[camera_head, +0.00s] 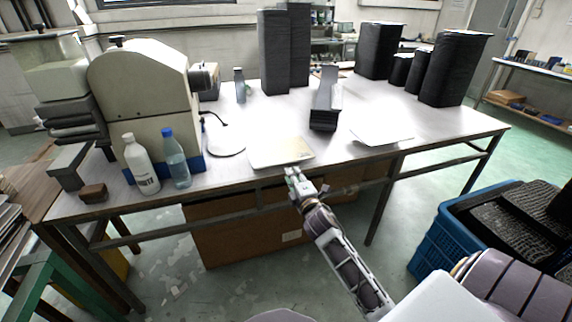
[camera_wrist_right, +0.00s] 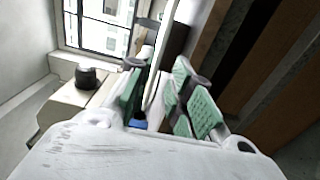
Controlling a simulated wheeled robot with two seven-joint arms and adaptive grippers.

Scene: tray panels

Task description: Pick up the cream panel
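The cream panel (camera_head: 278,153) lies flat on the table near its front edge in the head view. My right gripper (camera_head: 294,172) is at the panel's front edge, reaching from the front of the table. In the right wrist view, its two green-padded fingers (camera_wrist_right: 158,98) stand apart, with a thin pale panel edge (camera_wrist_right: 159,70) between them. A gap shows on the left finger's side; contact with the right finger is unclear. My left gripper is in neither view.
On the table (camera_head: 225,170), a white bottle (camera_head: 141,166) and a clear blue-capped bottle (camera_head: 176,160) stand left by a large beige machine (camera_head: 145,85). A white sheet (camera_head: 382,136) lies right of the panel, and a grey bracket (camera_head: 325,103) stands behind. A blue crate (camera_head: 432,246) is at lower right.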

